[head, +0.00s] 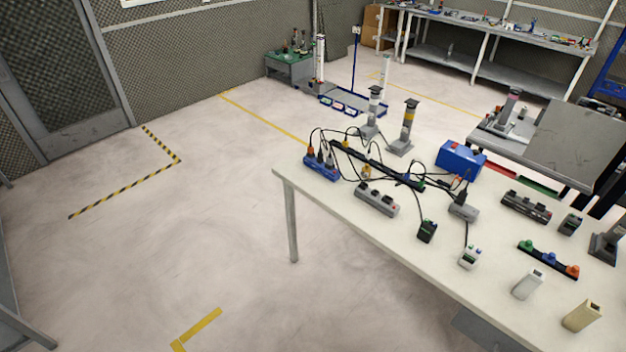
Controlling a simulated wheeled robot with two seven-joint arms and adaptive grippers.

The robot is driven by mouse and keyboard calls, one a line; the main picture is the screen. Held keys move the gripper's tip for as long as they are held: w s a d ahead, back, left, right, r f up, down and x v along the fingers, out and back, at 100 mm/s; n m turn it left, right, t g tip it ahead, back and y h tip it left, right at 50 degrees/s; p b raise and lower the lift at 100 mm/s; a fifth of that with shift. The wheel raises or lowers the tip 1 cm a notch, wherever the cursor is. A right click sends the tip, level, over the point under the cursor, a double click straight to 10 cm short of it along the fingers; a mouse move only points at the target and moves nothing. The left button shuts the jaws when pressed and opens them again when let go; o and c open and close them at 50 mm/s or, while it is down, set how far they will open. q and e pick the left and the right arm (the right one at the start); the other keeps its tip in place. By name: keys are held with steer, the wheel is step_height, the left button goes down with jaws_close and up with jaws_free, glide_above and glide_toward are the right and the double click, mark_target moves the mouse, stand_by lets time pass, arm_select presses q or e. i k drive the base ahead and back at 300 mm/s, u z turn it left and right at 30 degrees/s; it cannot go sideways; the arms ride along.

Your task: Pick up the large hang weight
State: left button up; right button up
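I cannot pick out the large hang weight with certainty; the objects on the table are small and far from me. A black bar (548,260) with green, blue and orange pieces on top lies on the right part of the white table (400,235). A white upright block (528,284) and a tan upright block (582,316) stand near the table's front right edge. Neither of my grippers is in view.
A blue box (461,160), grey power strip (377,199), black strip (526,206) and looping black cables crowd the table. A workbench (480,40) is at the back. The floor (150,250) left of the table is clear.

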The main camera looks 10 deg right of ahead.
mark_target(366, 172)
steer(key=u, duration=1.05)
steer(key=i, duration=1.85)
steer(key=z, duration=0.95)
steer(key=i, duration=0.8)
steer(key=z, duration=0.9)
